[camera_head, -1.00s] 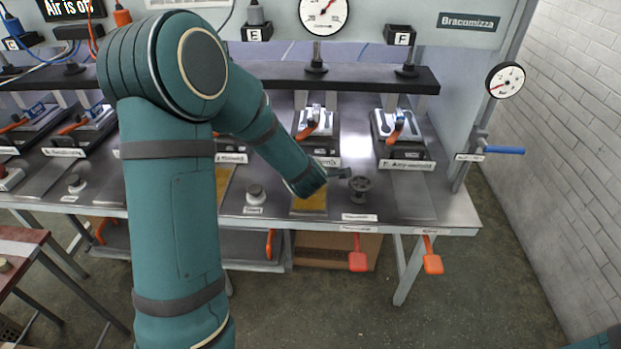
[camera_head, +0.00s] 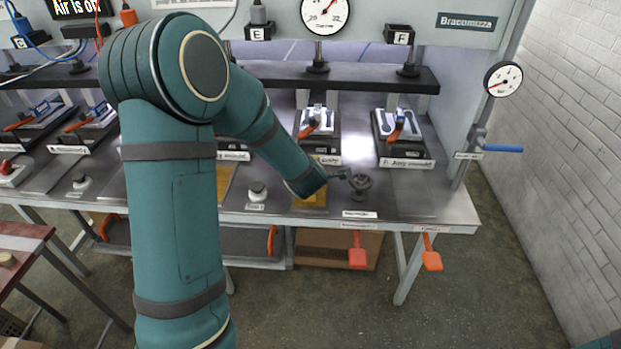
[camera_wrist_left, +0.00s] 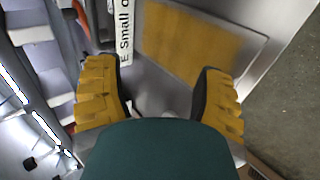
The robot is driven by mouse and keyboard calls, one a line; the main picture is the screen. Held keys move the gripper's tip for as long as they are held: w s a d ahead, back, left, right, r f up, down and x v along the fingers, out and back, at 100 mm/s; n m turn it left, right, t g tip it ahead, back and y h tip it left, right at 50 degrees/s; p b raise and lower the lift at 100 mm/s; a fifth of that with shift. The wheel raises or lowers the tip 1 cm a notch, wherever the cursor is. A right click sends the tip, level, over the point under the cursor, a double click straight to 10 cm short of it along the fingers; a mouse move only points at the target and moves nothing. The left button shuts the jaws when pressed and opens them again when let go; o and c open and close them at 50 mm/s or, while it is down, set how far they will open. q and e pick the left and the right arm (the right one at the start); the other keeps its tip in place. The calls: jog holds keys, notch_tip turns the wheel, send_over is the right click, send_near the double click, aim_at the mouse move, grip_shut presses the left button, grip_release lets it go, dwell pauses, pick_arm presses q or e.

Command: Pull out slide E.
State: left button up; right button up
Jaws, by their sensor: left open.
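Slide E (camera_head: 318,121) sits on the bench under the press beam at station E, with an orange handle (camera_head: 308,131) and a white label (camera_head: 324,160) at its front. In the left wrist view the label (camera_wrist_left: 126,32) starts with "E Small" and stands upright in the picture, above and between the fingers. My left gripper (camera_wrist_left: 160,100) is open and empty, with its two yellow fingers apart over the bench in front of slide E. In the head view my left forearm and wrist hide most of this gripper. My right gripper is out of view.
A yellow-brown panel (camera_wrist_left: 185,42) lies in the metal top beside the label. A dark round knob (camera_head: 361,184) stands right of my wrist. Slide F (camera_head: 399,128) is to the right. A brick wall bounds the right.

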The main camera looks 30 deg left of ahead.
pick_arm(q)
jog(key=shift+s+d+b, duration=0.15)
jog(key=shift+s+d, duration=0.35)
jog(key=shift+s, duration=0.35)
jog(key=shift+s+d+b, duration=0.2)
jog(key=shift+s+d, duration=0.35)
jog(key=shift+s, duration=0.35)
jog(key=shift+s+d+b, duration=0.15)
jog(key=shift+s+d, duration=0.35)
jog(key=shift+s, duration=0.35)
